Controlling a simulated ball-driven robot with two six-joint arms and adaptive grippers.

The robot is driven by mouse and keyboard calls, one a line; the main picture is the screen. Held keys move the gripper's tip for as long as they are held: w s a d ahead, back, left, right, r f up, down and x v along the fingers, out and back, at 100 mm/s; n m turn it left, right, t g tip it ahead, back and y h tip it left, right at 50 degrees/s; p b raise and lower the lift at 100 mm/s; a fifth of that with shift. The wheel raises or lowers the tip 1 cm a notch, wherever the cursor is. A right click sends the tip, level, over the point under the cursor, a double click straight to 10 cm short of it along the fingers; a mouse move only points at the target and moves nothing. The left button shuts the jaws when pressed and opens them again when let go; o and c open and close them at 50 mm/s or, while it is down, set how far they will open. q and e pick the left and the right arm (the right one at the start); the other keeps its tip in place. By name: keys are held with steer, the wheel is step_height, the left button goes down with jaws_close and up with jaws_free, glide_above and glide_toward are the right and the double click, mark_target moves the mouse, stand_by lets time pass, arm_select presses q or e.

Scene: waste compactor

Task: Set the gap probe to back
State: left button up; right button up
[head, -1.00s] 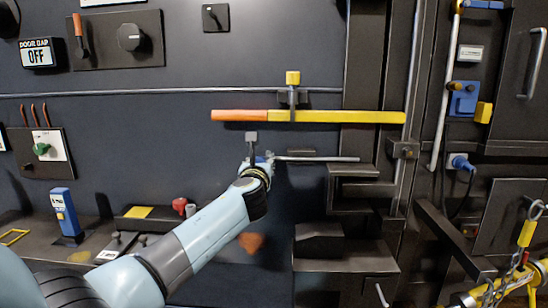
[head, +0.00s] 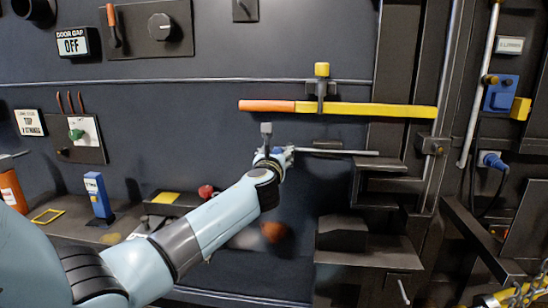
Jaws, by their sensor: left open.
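A blue upright handheld unit with a white label (head: 98,196), which looks like the gap probe, stands on a dark foot on the low shelf at left. The door gap display (head: 73,42) on the wall above reads OFF. My left gripper (head: 274,150) is at the middle of the head view, far to the right of the blue unit. It is open, seen small and partly from behind, by the left end of a thin silver rod (head: 340,152). I cannot tell if it touches the rod. My right gripper is out of view.
A yellow bar with an orange end (head: 365,109) runs across the wall just above my left gripper. A yellow square outline (head: 47,216) and a red knob (head: 206,191) are on the low shelf. Dark brackets (head: 365,240) jut out at right. A rotary knob (head: 160,27) sits upper left.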

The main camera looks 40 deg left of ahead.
arm_select(q)
steer(key=v, duration=1.1)
steer(key=shift+s, duration=0.4)
steer(key=shift+d, duration=0.1)
